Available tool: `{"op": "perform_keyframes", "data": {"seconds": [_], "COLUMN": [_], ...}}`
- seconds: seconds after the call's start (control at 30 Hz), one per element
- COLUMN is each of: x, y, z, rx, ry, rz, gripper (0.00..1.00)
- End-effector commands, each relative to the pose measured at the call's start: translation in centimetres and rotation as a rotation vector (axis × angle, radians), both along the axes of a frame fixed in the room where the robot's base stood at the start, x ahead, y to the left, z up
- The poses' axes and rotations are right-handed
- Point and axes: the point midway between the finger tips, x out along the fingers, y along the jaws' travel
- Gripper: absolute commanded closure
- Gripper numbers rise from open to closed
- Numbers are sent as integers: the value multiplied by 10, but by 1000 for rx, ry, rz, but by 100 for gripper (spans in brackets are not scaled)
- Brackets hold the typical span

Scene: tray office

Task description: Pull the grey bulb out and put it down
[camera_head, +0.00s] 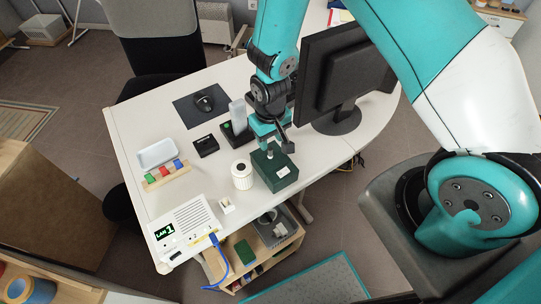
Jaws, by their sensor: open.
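A small grey bulb (269,153) shows at the top of a dark green box (274,172) near the front edge of the white desk. My gripper (271,143) is directly over the box, pointing down, with its fingers at or just above the bulb. The jaws are open. The fingers partly hide the bulb, and I cannot tell whether they touch it.
A white ribbed cylinder (242,174) stands close left of the box. A black stand with a clear upright piece (238,117) is behind it, and a monitor (340,75) is to the right. A white device (184,228) sits front left. Bare desk (208,168) lies left of the cylinder.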

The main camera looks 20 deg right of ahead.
Motion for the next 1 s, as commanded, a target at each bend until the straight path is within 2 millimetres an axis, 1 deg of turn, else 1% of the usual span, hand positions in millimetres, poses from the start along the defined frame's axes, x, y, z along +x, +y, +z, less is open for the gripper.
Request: {"op": "perform_keyframes", "data": {"seconds": [0.03,0.1,0.3,0.4,0.53,1.0], "x": [0,0,0,0,0,0], "y": [0,0,0,0,0,0], "z": [-14,-24,-52,-60,-64,-63], "rx": [0,0,0,0,0,0], "ry": [1,1,2,1,0,0], "rz": [0,0,0,0,0,0], "gripper": [56,56,56,56,56,56]}}
